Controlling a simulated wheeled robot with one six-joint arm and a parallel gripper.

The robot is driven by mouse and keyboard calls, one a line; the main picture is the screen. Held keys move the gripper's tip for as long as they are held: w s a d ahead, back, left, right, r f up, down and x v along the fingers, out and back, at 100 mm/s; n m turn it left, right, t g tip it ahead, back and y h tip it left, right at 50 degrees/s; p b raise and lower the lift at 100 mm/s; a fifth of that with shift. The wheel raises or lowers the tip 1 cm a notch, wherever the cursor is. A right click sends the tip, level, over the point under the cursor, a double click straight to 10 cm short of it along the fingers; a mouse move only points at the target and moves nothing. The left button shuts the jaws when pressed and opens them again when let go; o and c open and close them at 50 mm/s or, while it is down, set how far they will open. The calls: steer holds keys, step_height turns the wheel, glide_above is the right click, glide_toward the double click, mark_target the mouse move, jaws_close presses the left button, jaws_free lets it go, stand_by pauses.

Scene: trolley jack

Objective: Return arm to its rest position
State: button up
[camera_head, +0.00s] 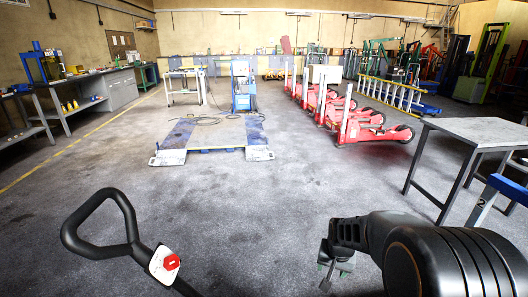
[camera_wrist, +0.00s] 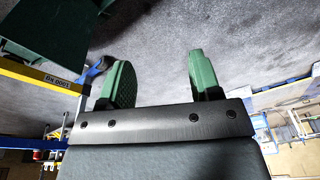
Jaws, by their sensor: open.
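My gripper (camera_head: 336,266) shows at the lower right of the head view, at the end of my dark arm, which reaches in from the right edge. It hangs over bare grey floor, apart from anything else. In the wrist view my gripper (camera_wrist: 161,75) shows two green fingers spread well apart with nothing between them. Only concrete floor lies beyond the fingertips.
A black looped handle (camera_head: 102,205) with a red button stands at lower left. A steel table (camera_head: 478,131) stands right, red trolley jacks (camera_head: 362,128) behind it, a blue lift platform (camera_head: 212,134) mid-floor. The wrist view shows a yellow beam (camera_wrist: 40,75) at left.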

steer(key=s+a+r+n+p, duration=0.2)
steer(key=s+r+p, duration=0.3)
steer(key=r, duration=0.7)
steer(key=s+a+r+n+t+p, duration=0.1)
steer(key=s+r+p, duration=0.5)
steer(key=r, duration=0.7)
steer(key=shift+s+a+n+t, duration=0.35)
steer(key=shift+s+n, duration=0.25)
steer(key=shift+s, duration=0.45)
steer(key=shift+s+r, duration=0.15)
steer(key=shift+s, duration=0.15)
steer(key=shift+c, duration=0.2)
